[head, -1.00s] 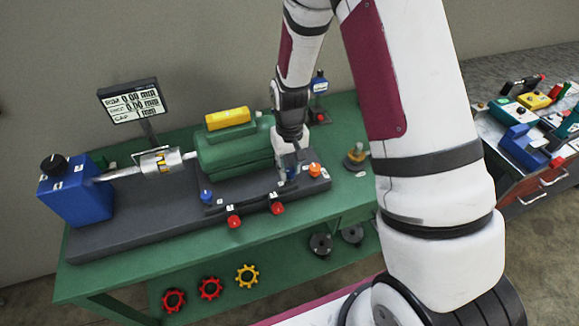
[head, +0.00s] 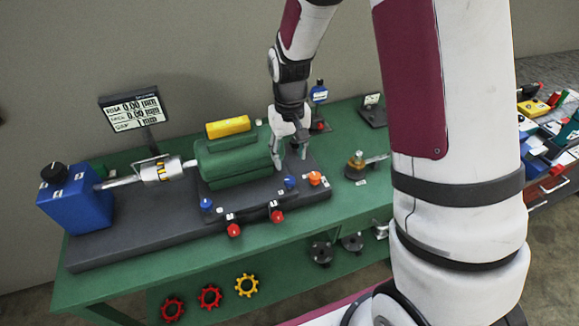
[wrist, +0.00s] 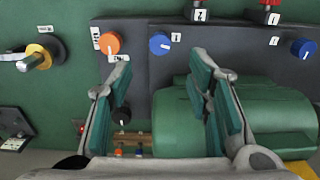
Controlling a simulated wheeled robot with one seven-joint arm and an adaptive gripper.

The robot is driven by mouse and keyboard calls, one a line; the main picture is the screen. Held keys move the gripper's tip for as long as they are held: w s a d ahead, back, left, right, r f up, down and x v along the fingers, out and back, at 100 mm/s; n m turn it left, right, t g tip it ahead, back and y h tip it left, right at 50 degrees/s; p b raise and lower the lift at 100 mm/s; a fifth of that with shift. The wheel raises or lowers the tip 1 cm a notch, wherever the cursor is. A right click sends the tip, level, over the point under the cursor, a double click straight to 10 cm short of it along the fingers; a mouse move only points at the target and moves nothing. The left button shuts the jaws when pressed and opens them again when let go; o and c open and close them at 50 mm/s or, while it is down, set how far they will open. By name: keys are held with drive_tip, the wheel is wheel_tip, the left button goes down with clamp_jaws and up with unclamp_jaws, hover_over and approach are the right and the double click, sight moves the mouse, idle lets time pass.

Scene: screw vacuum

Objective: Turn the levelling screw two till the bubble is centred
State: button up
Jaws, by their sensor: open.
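The green machine (head: 235,160) stands on a dark base plate (head: 130,235) with coloured knobs along its front. A blue knob (head: 290,182) sits at its right front, beside an orange knob (head: 315,178); another blue knob (head: 206,204) is further left. My gripper (head: 292,163) is open and empty at the machine's right end, just behind the right blue knob. In the wrist view that blue knob (wrist: 160,43) lies beyond and between my fingertips (wrist: 161,62), apart from them. The knob labels are too small to read surely. I cannot make out a bubble.
Two red knobs (head: 234,230) (head: 277,216) stick out in front. A yellow block (head: 228,126) tops the machine. A blue box (head: 75,196) and a screen (head: 134,108) stand left. A brass-coloured fitting (head: 356,162) is right of the plate. Green tabletop (head: 340,205) is clear at front right.

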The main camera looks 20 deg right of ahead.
wheel_tip(320, 180, up, 4)
drive_tip(key=shift+f, duration=0.25)
idle(0.4)
drive_tip(key=s+r+t, duration=0.5)
drive_tip(key=s+r, duration=1.6)
drive_tip(key=s, duration=0.1)
drive_tip(key=shift+s+r+t, duration=0.2)
drive_tip(key=shift+r+t, duration=0.1)
idle(0.9)
